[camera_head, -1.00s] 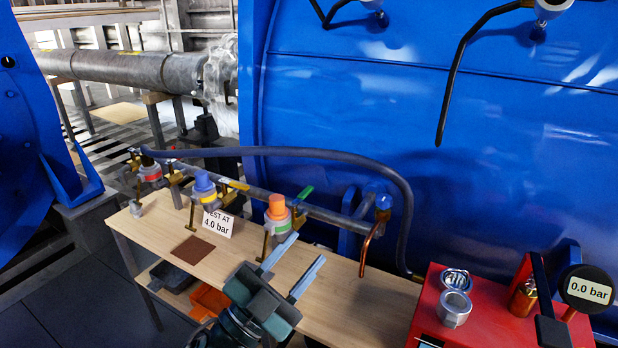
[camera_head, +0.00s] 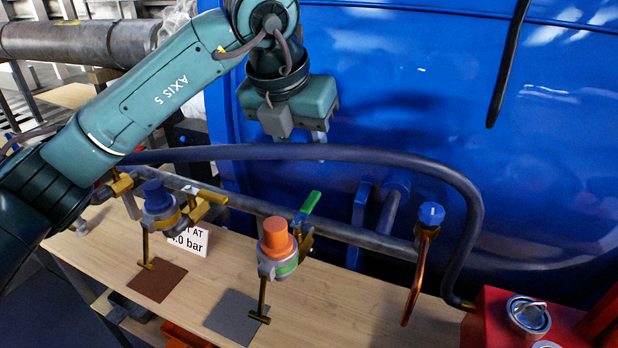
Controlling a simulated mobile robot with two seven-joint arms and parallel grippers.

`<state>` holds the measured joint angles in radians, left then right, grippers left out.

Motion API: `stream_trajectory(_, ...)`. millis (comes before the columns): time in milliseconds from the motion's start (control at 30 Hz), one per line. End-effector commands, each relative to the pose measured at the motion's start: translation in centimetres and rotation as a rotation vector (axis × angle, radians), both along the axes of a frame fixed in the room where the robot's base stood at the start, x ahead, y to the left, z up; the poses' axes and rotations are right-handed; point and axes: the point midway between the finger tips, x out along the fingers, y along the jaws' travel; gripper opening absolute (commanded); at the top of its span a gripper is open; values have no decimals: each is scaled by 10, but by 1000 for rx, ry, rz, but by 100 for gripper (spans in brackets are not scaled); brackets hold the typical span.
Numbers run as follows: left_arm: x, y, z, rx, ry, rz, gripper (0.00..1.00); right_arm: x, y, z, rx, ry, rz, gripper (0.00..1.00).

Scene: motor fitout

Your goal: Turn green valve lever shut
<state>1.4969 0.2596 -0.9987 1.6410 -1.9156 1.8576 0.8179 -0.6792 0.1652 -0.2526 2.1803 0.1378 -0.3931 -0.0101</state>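The green valve lever (camera_head: 309,207) sits on the grey pipe just behind and right of the orange-capped regulator (camera_head: 275,240). The lever slants up to the right, across the line of the pipe. My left gripper (camera_head: 319,145) hangs above the lever with its fingers pointing down, in front of the blue tank wall. It appears apart from the lever. Its fingers overlap in this view, so its opening is unclear. My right gripper is not in view.
A dark hose (camera_head: 290,152) arches over the pipe (camera_head: 350,230), close to the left fingertips. A blue-capped regulator (camera_head: 158,200) with a yellow lever (camera_head: 208,196) stands left, by a sign (camera_head: 189,241). A copper tube (camera_head: 416,280) hangs right.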

Motion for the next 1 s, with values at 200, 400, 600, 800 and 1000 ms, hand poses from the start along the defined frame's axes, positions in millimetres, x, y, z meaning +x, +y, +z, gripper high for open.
stream_trajectory(200, 7, 3, -9, 28, -17, 23, 39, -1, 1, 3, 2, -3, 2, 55)
stream_trajectory(400, 20, -3, -46, 25, -14, 20, 39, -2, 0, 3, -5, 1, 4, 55)
stream_trajectory(600, 35, -10, -84, 24, -14, 20, 39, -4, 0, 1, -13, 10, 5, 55)
stream_trajectory(800, 45, -14, -108, 22, -17, 19, 39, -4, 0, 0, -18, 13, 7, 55)
stream_trajectory(1000, 48, -15, -117, 23, -18, 18, 39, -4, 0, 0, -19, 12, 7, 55)
